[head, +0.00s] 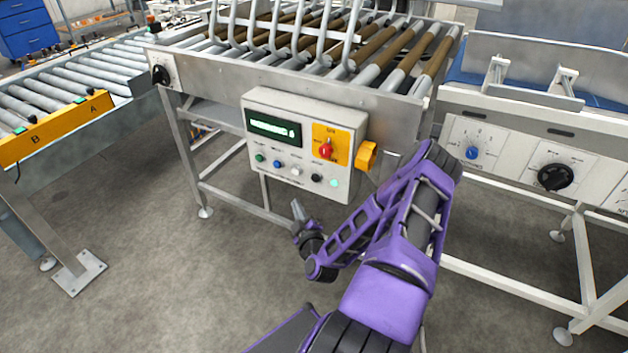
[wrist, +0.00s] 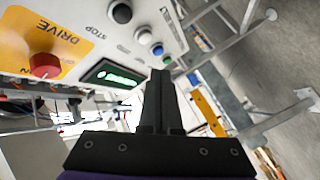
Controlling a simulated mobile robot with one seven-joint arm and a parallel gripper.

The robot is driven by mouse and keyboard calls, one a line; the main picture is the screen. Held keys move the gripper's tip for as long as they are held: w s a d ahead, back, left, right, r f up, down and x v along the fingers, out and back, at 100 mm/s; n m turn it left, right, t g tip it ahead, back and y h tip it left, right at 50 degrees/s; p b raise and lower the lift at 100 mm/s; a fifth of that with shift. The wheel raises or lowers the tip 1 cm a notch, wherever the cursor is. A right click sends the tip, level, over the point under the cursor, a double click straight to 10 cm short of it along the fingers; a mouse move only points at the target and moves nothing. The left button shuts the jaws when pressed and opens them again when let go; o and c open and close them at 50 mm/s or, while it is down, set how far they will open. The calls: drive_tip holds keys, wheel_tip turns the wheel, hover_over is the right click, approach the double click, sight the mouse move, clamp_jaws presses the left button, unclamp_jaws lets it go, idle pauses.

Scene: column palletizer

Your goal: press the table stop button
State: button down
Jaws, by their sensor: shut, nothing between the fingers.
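The grey control box (head: 300,105) hangs on the front of the roller table. Its lower row holds a green button (head: 259,157), a blue button (head: 278,163), a white button (head: 296,170), a black button (head: 316,178) and a pale green lit one (head: 333,183). In the wrist view, upside down, STOP is printed beside the black button (wrist: 120,12). My gripper (head: 297,206) is shut and empty, below the button row and apart from it. Its closed fingers (wrist: 160,78) also show in the wrist view.
A red DRIVE knob (head: 325,150) sits on a yellow plate, and a yellow-orange knob (head: 367,156) sticks out of the box's right side. A green display (head: 273,127) is above the buttons. Table legs (head: 185,150) stand behind. The floor in front is clear.

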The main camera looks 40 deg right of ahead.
sight(315, 178)
drive_tip(key=w+d+b, duration=0.2)
drive_tip(key=w+d, duration=0.1)
drive_tip(key=d, duration=0.5)
drive_tip(key=shift+w, duration=0.2)
drive_tip(key=shift+w+d+f+b, duration=0.1)
drive_tip(key=shift+d+b, duration=0.05)
drive_tip(key=shift+b, duration=0.2)
idle(1.7)
drive_tip(key=shift+d, duration=0.3)
drive_tip(key=shift+w+d+b, duration=0.3)
drive_tip(key=shift+d+b, duration=0.15)
drive_tip(key=shift+b, duration=0.05)
idle(0.7)
drive_tip(key=shift+s+a, duration=0.1)
drive_tip(key=shift+a, duration=0.05)
drive_tip(key=shift+s+a, duration=0.3)
drive_tip(key=shift+a, duration=0.4)
